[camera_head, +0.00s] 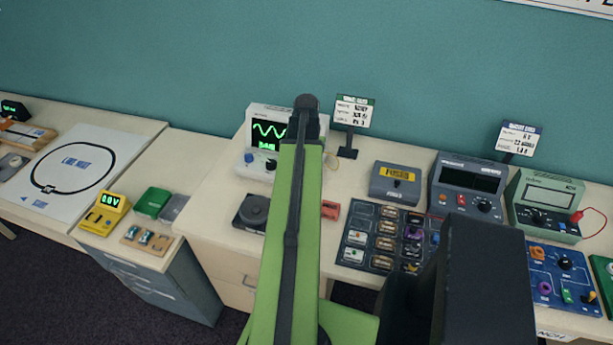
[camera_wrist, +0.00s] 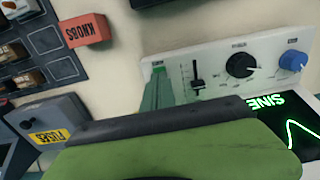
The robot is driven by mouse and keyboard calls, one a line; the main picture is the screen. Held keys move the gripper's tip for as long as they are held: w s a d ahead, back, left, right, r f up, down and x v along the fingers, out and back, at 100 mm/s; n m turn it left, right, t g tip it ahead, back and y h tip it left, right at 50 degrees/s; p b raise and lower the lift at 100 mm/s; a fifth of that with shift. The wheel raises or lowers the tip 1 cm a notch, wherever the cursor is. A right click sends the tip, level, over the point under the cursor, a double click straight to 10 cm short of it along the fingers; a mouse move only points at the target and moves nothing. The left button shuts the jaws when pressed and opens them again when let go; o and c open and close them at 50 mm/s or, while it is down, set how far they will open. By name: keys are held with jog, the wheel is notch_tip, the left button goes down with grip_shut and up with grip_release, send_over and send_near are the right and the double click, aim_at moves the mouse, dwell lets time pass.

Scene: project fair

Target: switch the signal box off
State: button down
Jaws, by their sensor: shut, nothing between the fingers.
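The signal box (camera_head: 263,120) is a pale case with a green wave on its dark screen, standing at the back of the bench behind my arm. In the wrist view it appears upside down, with a lit screen reading SINE (camera_wrist: 265,103). Its panel carries a black slider switch (camera_wrist: 197,82), a black knob (camera_wrist: 241,65) and a blue knob (camera_wrist: 293,60). My gripper (camera_wrist: 158,72) is shut and empty, its green fingertips at the panel's end beside the slider. I cannot tell whether they touch the box. My arm hides the gripper in the head view.
A red KNOBS block (camera_wrist: 85,30) and a grey FUSES box (camera_wrist: 48,120) are near the signal box. A dark component tray (camera_head: 345,252), meters (camera_head: 465,190) and two sign stands (camera_head: 353,115) occupy the bench to the right.

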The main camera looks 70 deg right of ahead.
jog(key=shift+f+b, duration=0.9)
dwell(0.6)
jog(key=shift+r, duration=0.1)
notch_tip(320, 180, up, 10)
jog(key=p, duration=1)
